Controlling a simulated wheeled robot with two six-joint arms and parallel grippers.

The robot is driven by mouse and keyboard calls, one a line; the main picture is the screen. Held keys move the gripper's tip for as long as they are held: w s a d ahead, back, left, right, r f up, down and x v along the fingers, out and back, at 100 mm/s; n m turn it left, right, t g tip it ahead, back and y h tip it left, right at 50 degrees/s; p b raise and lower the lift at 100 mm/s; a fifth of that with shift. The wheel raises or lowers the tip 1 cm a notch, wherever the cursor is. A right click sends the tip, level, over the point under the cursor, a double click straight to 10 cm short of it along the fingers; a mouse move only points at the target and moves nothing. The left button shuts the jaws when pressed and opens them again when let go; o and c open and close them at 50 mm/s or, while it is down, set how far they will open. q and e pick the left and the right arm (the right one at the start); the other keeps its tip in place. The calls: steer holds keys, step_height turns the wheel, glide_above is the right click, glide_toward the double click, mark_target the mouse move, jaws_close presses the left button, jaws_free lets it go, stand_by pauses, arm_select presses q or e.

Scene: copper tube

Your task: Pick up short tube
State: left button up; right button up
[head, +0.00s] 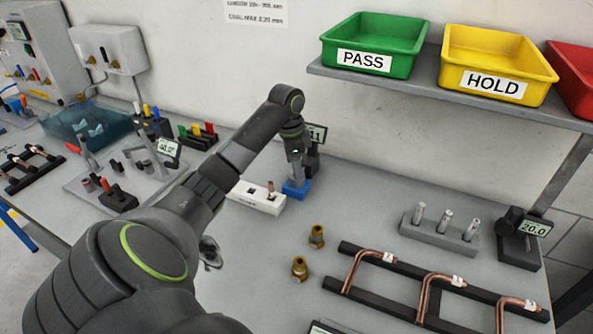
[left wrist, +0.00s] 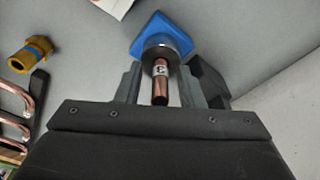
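A short copper tube (left wrist: 160,84) with a white label marked 3 shows in the left wrist view, its far end at a round metal collar (left wrist: 160,48) on a blue base (left wrist: 158,28). My left gripper (left wrist: 160,83) is open, with one finger on each side of the tube and a visible gap to both. In the head view my left gripper (head: 295,152) points down above the blue base (head: 296,188); the labelled tube cannot be made out there. My right gripper is not in view.
A white block (head: 254,197) with a small copper piece stands left of the blue base. Brass fittings (head: 299,269) and a black rack (head: 372,292) of bent copper tubes lie in front. A dark display device (head: 313,150) stands close behind. A shelf (head: 430,88) carries bins.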

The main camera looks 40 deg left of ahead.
arm_select(q)
jaws_close()
